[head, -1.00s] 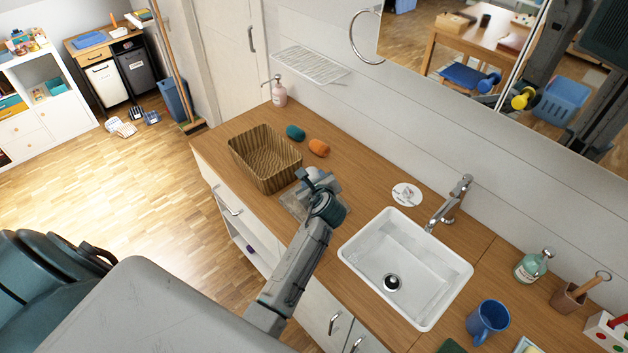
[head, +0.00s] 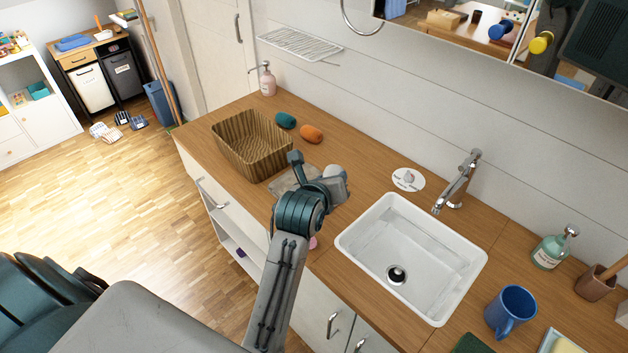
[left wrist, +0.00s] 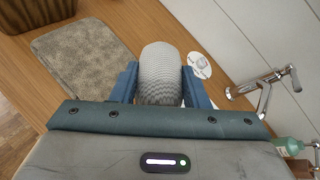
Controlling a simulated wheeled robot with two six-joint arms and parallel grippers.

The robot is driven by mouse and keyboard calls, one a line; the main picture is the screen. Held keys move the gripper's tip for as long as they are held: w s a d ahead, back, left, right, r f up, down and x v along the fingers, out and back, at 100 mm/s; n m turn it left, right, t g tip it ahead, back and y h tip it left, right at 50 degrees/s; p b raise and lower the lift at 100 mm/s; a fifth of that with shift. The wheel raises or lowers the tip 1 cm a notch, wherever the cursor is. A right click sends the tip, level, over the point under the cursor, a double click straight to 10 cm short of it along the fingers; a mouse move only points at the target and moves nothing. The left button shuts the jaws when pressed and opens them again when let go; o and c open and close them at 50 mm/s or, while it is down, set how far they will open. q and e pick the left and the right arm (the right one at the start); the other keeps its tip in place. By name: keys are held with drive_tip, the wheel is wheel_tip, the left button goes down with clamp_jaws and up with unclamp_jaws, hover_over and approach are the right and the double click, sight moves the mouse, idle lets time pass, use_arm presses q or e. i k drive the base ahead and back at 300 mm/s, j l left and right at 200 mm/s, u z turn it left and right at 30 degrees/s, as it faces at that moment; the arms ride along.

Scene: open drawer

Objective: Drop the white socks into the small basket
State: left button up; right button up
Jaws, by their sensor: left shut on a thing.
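The white socks (left wrist: 160,75), a rolled pale ribbed bundle, are between the blue fingers of my left gripper (left wrist: 160,86) in the left wrist view. The gripper is shut on them. In the head view, my left gripper (head: 336,182) is over the counter between the basket and the sink; only a small pale part of the socks (head: 335,170) shows there. The small woven brown basket (head: 238,163) stands on the counter to the left of the gripper and looks empty. A corner of it shows at the top left of the left wrist view (left wrist: 30,12). My right gripper is out of view.
A grey cloth (left wrist: 80,55) lies flat between basket and gripper. A teal roll (head: 285,120) and an orange roll (head: 311,134) lie behind the basket. The white sink (head: 400,245), tap (head: 460,182) and blue mug (head: 511,310) are to the right. A pink soap bottle (head: 267,80) stands at the back.

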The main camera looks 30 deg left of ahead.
sight(251, 156)
drive_tip(key=j+z, duration=0.2)
drive_tip(key=j, duration=0.4)
drive_tip(key=k+j+z, duration=0.1)
drive_tip(key=j+z, duration=0.15)
drive_tip(key=j, duration=0.3)
drive_tip(key=k+j+z, duration=0.2)
drive_tip(key=j, duration=0.35)
drive_tip(key=i+j, duration=0.05)
drive_tip(key=i, duration=0.05)
